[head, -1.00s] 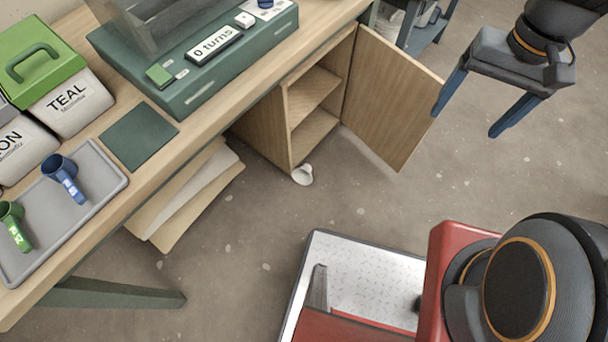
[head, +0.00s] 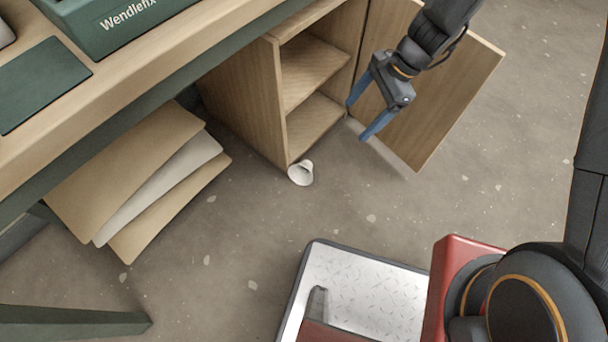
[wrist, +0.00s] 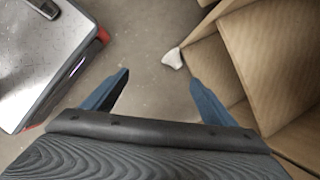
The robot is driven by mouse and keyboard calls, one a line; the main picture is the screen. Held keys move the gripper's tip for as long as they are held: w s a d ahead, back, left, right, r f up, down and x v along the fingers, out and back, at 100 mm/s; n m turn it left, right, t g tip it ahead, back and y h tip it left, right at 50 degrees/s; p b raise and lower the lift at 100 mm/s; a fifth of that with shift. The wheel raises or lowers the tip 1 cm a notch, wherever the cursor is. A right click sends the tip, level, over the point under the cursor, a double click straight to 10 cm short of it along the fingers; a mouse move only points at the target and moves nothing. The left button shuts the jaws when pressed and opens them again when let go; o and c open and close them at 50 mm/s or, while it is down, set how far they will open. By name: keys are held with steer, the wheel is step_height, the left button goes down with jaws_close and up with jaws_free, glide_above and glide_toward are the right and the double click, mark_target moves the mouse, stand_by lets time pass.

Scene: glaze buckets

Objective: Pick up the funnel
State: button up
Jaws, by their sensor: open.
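The white funnel (head: 301,173) lies on the floor by the front corner of the open cabinet. It also shows in the wrist view (wrist: 172,59), beyond the fingers and close to the right fingertip in the picture. My gripper (head: 356,119) has blue fingers and is open and empty. It hangs in front of the cabinet, up and to the right of the funnel in the head view, and apart from it. In the wrist view, floor shows between the fingertips (wrist: 158,76).
The wooden cabinet (head: 240,105) stands under the bench, its door (head: 430,110) swung open to the right, behind my gripper. Stacked sheets or sacks (head: 125,175) lie under the bench at left. The floor around the funnel's front is clear.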

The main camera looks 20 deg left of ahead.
steer(key=w+a+f+m+b, duration=0.1)
steer(key=a+f+m+b, duration=0.2)
steer(key=f, duration=0.6)
steer(key=w+a+f+m+b, duration=0.15)
steer(key=a+f+b, duration=0.3)
steer(key=f, duration=0.45)
steer(key=m+y+b, duration=0.1)
steer(key=m+b, duration=0.2)
steer(key=b, duration=0.4)
glide_toward(306, 164)
step_height(306, 164, down, 3)
steer(key=s, duration=0.1)
steer(key=shift+a+r+b+x, duration=0.1)
steer(key=shift+a+b+x, duration=0.1)
steer(key=shift+b+x, duration=0.9)
steer(key=shift+a+r+b+x, duration=0.15)
steer(key=shift+b+x, duration=0.25)
steer(key=shift+x, duration=1.25)
steer(key=shift+a+r+b+x, duration=0.1)
steer(key=shift+a+b+x, duration=0.2)
steer(key=shift+b+x, duration=0.8)
steer(key=shift+a+f+p, duration=0.1)
steer(key=shift+f+p, duration=0.15)
steer(key=shift+p, duration=0.15)
steer(key=c, duration=1.2)
steer(key=shift+r, duration=0.1)
steer(key=shift+c, duration=0.3)
